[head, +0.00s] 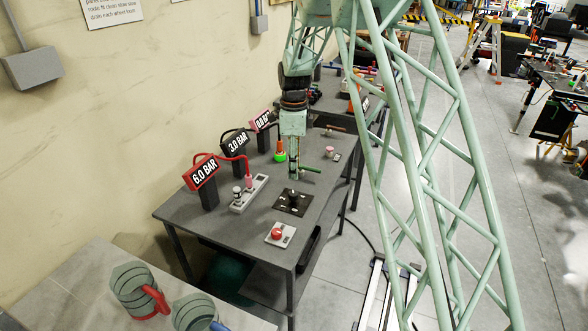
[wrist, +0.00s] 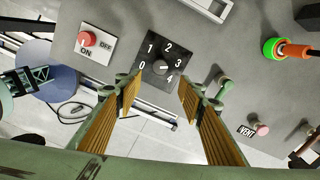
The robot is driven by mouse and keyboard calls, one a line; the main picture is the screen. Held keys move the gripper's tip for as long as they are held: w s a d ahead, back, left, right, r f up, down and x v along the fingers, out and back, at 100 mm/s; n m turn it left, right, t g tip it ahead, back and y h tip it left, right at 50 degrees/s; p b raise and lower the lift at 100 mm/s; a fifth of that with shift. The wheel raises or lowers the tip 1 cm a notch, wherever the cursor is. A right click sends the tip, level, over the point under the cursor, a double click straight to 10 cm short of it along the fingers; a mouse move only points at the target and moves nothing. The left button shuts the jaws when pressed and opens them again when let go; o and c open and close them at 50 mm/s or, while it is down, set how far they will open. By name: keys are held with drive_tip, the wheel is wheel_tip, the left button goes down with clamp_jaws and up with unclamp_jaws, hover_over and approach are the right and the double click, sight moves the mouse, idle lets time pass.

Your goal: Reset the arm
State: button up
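My gripper (head: 293,174) hangs pointing down over the grey workbench (head: 240,215). In the wrist view my gripper (wrist: 160,84) has its two fingers with ribbed orange pads spread wide apart, with nothing between them. The dial plate (head: 292,203) also shows below my gripper in the head view. My gripper looks apart from the dial, though the exact height is hard to tell.
Gauges (head: 203,184) reading 6.0, 3.0 and 0.0 BAR stand along the wall side. A red ON/OFF button (wrist: 87,40), a pink VENT knob (head: 330,151) and an orange-green nozzle (head: 280,152) surround the dial. Striped cups (head: 136,290) stand on a nearer surface.

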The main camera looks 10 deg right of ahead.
drive_tip(key=s+r+n+t, duration=0.2)
drive_tip(key=s+r+n, duration=0.8)
drive_tip(key=s+r, duration=1.65)
drive_tip(key=s+r+n, duration=0.1)
drive_tip(key=s+n, duration=0.3)
drive_tip(key=s, duration=0.6)
drive_tip(key=s+r+n+t, duration=0.1)
drive_tip(key=s+r+n, duration=0.1)
drive_tip(key=s, duration=0.9)
drive_tip(key=s+r+n+t, duration=0.1)
drive_tip(key=s+n, duration=0.4)
drive_tip(key=s, duration=0.6)
drive_tip(key=shift+s+r+n, duration=0.2)
drive_tip(key=shift+r+n, duration=0.1)
drive_tip(key=shift+r, duration=0.35)
drive_tip(key=shift+a, duration=0.1)
